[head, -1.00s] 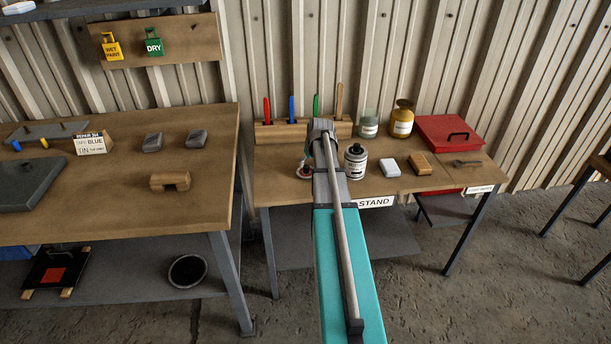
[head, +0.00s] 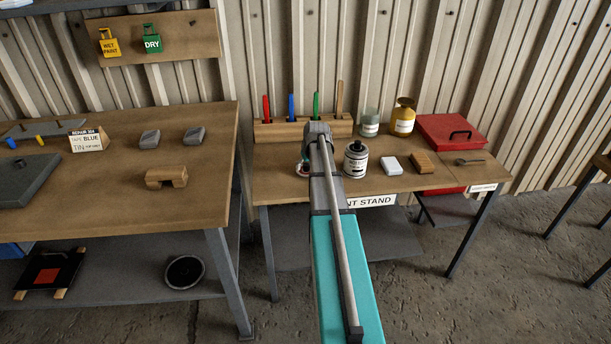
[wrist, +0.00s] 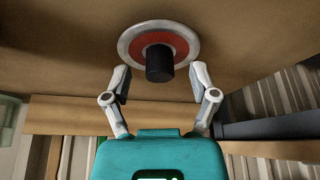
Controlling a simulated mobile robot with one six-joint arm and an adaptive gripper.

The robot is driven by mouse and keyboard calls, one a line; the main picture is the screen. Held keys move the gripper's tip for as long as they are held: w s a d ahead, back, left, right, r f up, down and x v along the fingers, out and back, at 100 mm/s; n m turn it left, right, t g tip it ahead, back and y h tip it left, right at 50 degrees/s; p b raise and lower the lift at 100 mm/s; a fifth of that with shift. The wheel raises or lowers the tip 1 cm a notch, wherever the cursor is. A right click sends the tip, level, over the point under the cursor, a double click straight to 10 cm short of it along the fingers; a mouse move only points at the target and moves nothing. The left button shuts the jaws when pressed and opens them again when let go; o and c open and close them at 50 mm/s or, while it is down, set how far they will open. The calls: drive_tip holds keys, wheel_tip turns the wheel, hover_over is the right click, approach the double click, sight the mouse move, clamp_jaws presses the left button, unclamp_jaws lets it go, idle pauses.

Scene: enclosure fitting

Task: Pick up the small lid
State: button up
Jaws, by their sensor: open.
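The small lid (wrist: 158,28) lies on the stand's wooden top in the wrist view. It is a round disc with a silver rim, a red ring and a black upright knob (wrist: 160,63). My gripper (wrist: 160,74) is open and empty. Its two fingertips stand apart on either side of the knob's line, with visible gaps. I cannot tell how far above or short of the knob they are. In the head view, my arm hides most of the lid (head: 303,168) and my gripper; only a bit of the rim shows.
On the paint stand (head: 272,189), a labelled tin (head: 356,160) stands close to the right of my arm. A white block (head: 392,165) and a wooden block (head: 422,163) lie farther right. A wooden rack (head: 280,131) with upright coloured handles is behind. A bigger workbench (head: 110,218) is at left.

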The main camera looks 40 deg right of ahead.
drive_tip(key=shift+w+f, duration=0.15)
drive_tip(key=shift+f, duration=0.3)
idle(0.3)
clamp_jaws()
